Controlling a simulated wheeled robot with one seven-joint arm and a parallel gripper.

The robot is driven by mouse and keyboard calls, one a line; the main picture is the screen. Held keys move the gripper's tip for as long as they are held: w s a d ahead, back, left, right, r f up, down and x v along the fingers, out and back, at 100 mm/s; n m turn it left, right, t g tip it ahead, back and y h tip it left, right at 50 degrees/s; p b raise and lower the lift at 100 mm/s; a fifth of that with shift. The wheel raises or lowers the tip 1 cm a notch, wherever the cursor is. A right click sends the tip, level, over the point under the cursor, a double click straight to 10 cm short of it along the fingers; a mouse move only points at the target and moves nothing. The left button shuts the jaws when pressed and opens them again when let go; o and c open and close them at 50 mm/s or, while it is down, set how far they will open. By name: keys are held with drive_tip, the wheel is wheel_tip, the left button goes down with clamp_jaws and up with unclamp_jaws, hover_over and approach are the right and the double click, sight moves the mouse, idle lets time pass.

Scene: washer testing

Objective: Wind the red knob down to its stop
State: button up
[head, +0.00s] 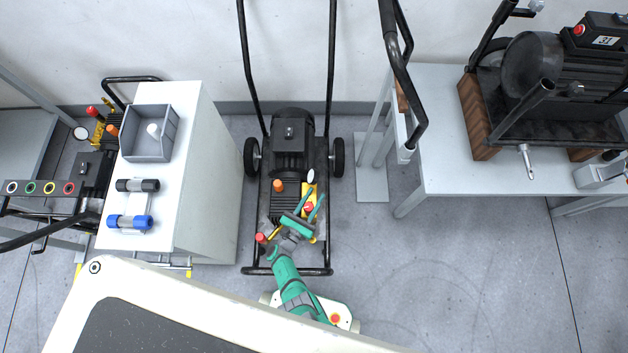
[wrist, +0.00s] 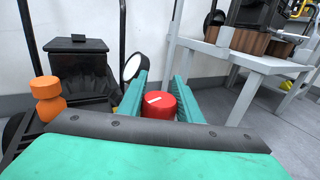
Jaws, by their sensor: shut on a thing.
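The red knob (wrist: 160,104) stands between the two teal fingers of my gripper (wrist: 162,96) in the wrist view, with a white mark on its top. My gripper is shut on it. In the head view the red knob (head: 308,207) shows between the fingers of my gripper (head: 309,204), on the yellow part of the wheeled pressure washer (head: 290,160). The knob's lower part and its stop are hidden.
An orange cap (wrist: 46,98) and a round gauge (wrist: 134,66) stand close to my gripper. A white cabinet (head: 190,190) stands left, a grey table (head: 440,150) right.

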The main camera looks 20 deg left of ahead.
drive_tip(key=shift+y, duration=0.3)
drive_tip(key=n+y, duration=0.1)
drive_tip(key=y, duration=0.1)
drive_tip(key=a+n+y, duration=0.1)
drive_tip(key=n+y, duration=0.2)
drive_tip(key=y, duration=0.1)
drive_tip(key=shift+a+n+y, duration=0.25)
drive_tip(key=shift+n+y, duration=0.05)
drive_tip(key=shift+s+a+n+g+y, duration=0.1)
drive_tip(key=shift+a+n+g+y, duration=0.2)
drive_tip(key=shift+n+y, duration=0.65)
drive_tip(key=shift+s+a+n+g+y, duration=0.1)
drive_tip(key=shift+a+n+g+y, duration=0.3)
drive_tip(key=shift+y, duration=0.85)
drive_tip(key=shift+s+a+n+g+y, duration=0.15)
drive_tip(key=shift+n+g+y, duration=0.7)
drive_tip(key=shift+n+y, duration=0.35)
drive_tip(key=shift+s+a+n+g+y, duration=0.1)
drive_tip(key=shift+n+g+y, duration=0.8)
drive_tip(key=shift+y, duration=0.5)
drive_tip(key=shift+s+a+n+g+y, duration=0.15)
drive_tip(key=shift+n+g+y, duration=0.45)
drive_tip(key=shift+n+g, duration=0.2)
drive_tip(key=shift+s+a+n+g+y, duration=0.1)
drive_tip(key=shift+s+n+g+y, duration=0.05)
drive_tip(key=shift+n+g+y, duration=0.55)
drive_tip(key=shift+s+n+g, duration=0.1)
drive_tip(key=shift+n+g, duration=0.15)
drive_tip(key=shift+g, duration=0.4)
